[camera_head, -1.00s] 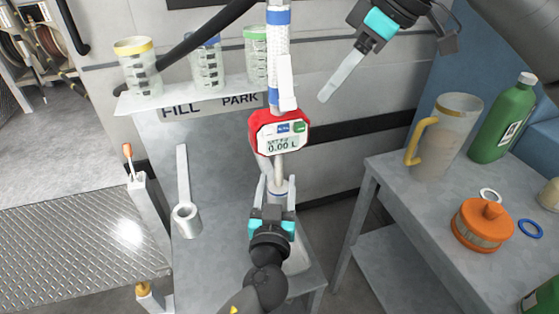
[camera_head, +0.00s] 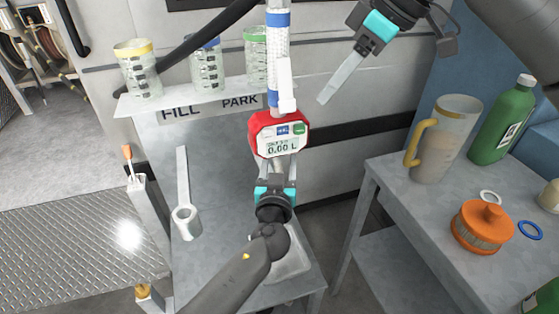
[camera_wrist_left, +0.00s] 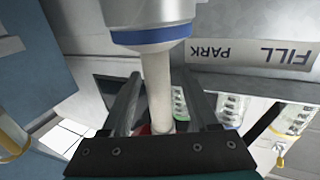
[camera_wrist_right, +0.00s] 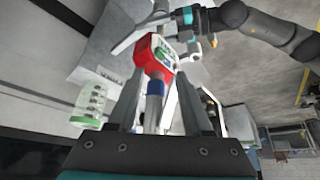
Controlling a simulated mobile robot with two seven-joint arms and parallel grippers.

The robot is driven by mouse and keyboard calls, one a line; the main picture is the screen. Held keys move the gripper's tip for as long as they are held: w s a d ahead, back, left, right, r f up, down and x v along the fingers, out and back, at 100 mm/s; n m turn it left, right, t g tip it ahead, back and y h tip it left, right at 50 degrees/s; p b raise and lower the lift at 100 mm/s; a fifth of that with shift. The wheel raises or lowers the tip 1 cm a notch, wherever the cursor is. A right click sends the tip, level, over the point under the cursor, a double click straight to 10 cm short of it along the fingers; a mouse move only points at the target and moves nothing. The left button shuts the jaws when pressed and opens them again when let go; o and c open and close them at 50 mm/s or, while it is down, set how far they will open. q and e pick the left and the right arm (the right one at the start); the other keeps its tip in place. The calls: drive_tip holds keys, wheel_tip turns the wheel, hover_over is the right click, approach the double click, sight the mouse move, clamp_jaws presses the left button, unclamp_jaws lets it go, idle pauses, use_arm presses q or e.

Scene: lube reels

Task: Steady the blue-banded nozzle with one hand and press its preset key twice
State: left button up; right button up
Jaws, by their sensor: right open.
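The blue-banded nozzle has a red body (camera_head: 278,133) with a display reading 0.00 L and small keys, one of them green. It hangs upright below a white hose with blue bands. My left gripper (camera_head: 278,168) is just below the red body, its fingers apart on either side of the spout. The left wrist view shows a gap beside the pale spout (camera_wrist_left: 158,90), with a blue ring above. My right gripper (camera_head: 327,98) is open and empty, up and right of the nozzle. The red body also shows beyond its fingers in the right wrist view (camera_wrist_right: 150,57).
Marked measuring jugs, one yellow-rimmed (camera_head: 136,68), stand on the FILL/PARK shelf (camera_head: 180,97) at left. A dark hose crosses behind.

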use_arm(q)
clamp_jaws()
idle(1.2)
use_arm(e)
clamp_jaws()
idle(1.5)
